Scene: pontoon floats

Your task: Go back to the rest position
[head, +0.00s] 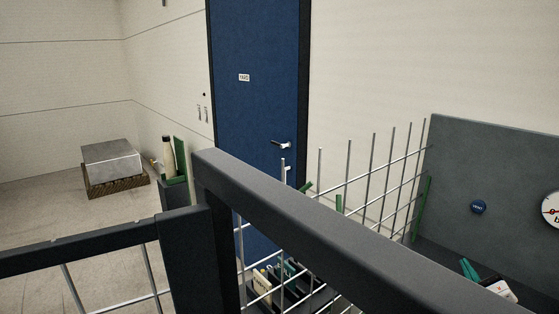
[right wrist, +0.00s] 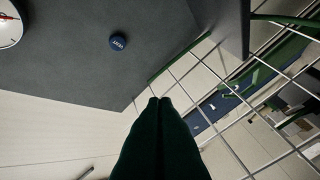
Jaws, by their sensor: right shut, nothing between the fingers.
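My right gripper (head: 466,266) shows at the lower right of the head view as green fingers on a white body, in front of the grey panel (head: 500,170). In the right wrist view its dark green fingers (right wrist: 160,101) are together with nothing between them. Their tips appear below the round blue VENT button (right wrist: 117,41) in that picture; I cannot tell the distance to the panel (right wrist: 90,70). My left gripper is not in view.
A dark rail frame (head: 290,215) crosses the head view's foreground. A wire grid (head: 365,175) stands left of the panel, and passes close beside the fingers in the wrist view. A dial (head: 552,210) is on the panel. A blue door (head: 255,110) and metal block (head: 112,160) are farther back.

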